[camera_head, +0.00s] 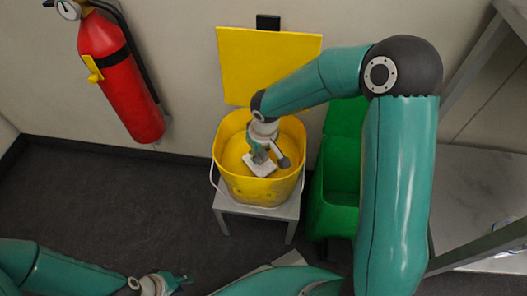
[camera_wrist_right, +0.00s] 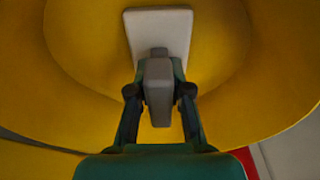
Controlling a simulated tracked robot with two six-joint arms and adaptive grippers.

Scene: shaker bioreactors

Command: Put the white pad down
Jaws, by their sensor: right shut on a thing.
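The white pad (camera_head: 260,170) is inside the yellow bucket (camera_head: 258,192), seen from above. In the right wrist view the pad (camera_wrist_right: 160,28) is a pale rounded rectangle against the yellow inside of the bucket. My right gripper (camera_head: 264,156) reaches down into the bucket and is shut on the pad's grey grip (camera_wrist_right: 158,88), which lies between its two fingers. I cannot tell whether the pad touches the bucket's bottom. My left gripper (camera_head: 180,281) is low in the head view, away from the bucket and pad; its finger opening is too small to judge.
The bucket stands on a small grey stool (camera_head: 229,211). A green bin (camera_head: 335,195) is close on its right, and a yellow panel (camera_head: 262,62) is on the wall behind. A red fire extinguisher (camera_head: 120,85) hangs at left. The dark floor at left is clear.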

